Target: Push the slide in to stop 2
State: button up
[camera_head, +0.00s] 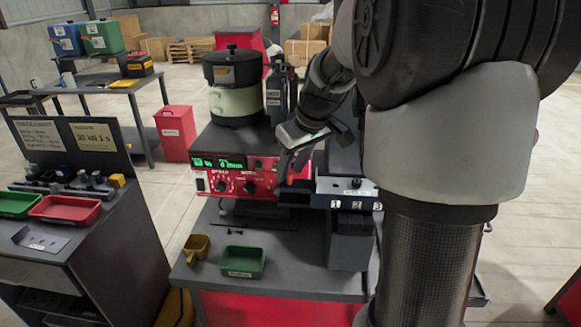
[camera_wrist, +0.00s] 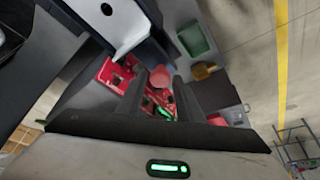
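The feeder (camera_head: 235,165) is a red and grey unit with a green display and knobs. At its right in the head view is a dark block with a white strip and the number labels 1, 2 and 3 (camera_head: 353,205). A dark bar (camera_head: 294,196), apparently the slide, shows at the left of this block. My gripper (camera_head: 290,176) points down above the bar. In the wrist view my gripper (camera_wrist: 160,80) has its two dark fingers apart. A round reddish knob (camera_wrist: 160,75) shows between or just beyond the fingertips; contact cannot be told.
A green tray (camera_head: 242,262) and a yellow scoop (camera_head: 196,248) lie in front at the left. My arm hides much of the right side.

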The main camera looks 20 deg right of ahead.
jog(key=shift+o, duration=0.7)
jog(key=shift+r, duration=0.3)
jog(key=v, duration=0.6)
jog(key=shift+s+r, duration=0.3)
jog(key=shift+r, duration=0.05)
